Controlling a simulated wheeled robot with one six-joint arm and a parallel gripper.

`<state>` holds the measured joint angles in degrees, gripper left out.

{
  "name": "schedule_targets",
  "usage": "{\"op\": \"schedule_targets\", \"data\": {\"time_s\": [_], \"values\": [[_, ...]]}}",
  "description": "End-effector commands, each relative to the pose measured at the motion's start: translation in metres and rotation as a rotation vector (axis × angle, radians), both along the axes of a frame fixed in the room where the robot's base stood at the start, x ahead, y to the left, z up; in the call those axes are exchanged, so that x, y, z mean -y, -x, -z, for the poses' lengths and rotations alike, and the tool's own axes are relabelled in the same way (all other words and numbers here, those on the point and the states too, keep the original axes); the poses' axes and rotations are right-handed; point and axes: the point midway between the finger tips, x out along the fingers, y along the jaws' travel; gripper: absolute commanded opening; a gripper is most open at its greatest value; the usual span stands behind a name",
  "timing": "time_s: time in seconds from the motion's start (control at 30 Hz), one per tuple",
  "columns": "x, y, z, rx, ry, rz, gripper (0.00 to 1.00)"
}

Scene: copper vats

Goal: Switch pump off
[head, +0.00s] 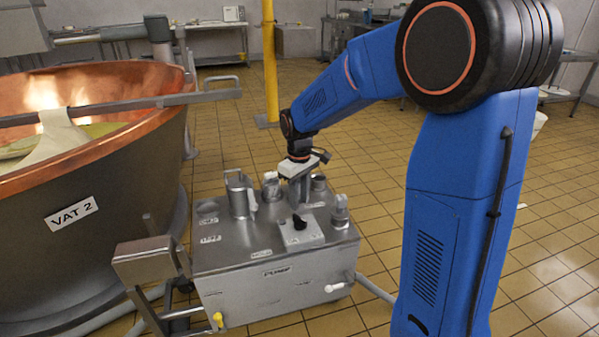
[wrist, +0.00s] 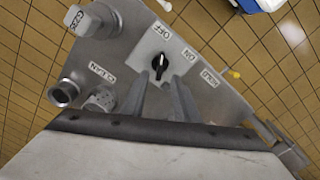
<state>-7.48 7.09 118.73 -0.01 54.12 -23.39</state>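The pump cart (head: 270,295) is a grey steel box labelled PUMP beside VAT 2. A black rotary knob (head: 299,222) sits on a light plate on its top; it also shows in the wrist view (wrist: 159,66). There the OFF label is above the knob and ON is to its right. The knob lies roughly upright in that view; I cannot be sure which label it points at. My gripper (head: 299,200) is over the cart top, fingers down, behind the knob. In the wrist view my gripper (wrist: 158,84) has its fingers apart and empty, the knob just beyond the tips.
The copper VAT 2 (head: 110,165) stands close on the left, with a steel bar (head: 150,103) across it. Steel fittings (head: 238,195) rise from the cart top around my gripper. A yellow post (head: 270,60) stands behind.

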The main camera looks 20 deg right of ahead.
Motion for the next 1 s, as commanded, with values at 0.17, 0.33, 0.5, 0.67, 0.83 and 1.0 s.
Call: {"op": "schedule_targets", "data": {"time_s": [0.17, 0.33, 0.5, 0.67, 0.83, 1.0], "values": [[0.000, 0.000, -0.037, 0.002, 0.000, 0.000, 0.28], [0.000, -0.001, -0.070, 0.002, 0.000, 0.000, 0.28], [0.000, 0.000, -0.095, 0.001, 0.000, 0.000, 0.28], [0.000, 0.000, -0.107, 0.000, 0.000, 0.000, 0.28], [0.000, 0.000, -0.110, -0.001, 0.001, 0.000, 0.28], [0.000, 0.000, -0.110, -0.001, 0.001, 0.000, 0.28]]}}
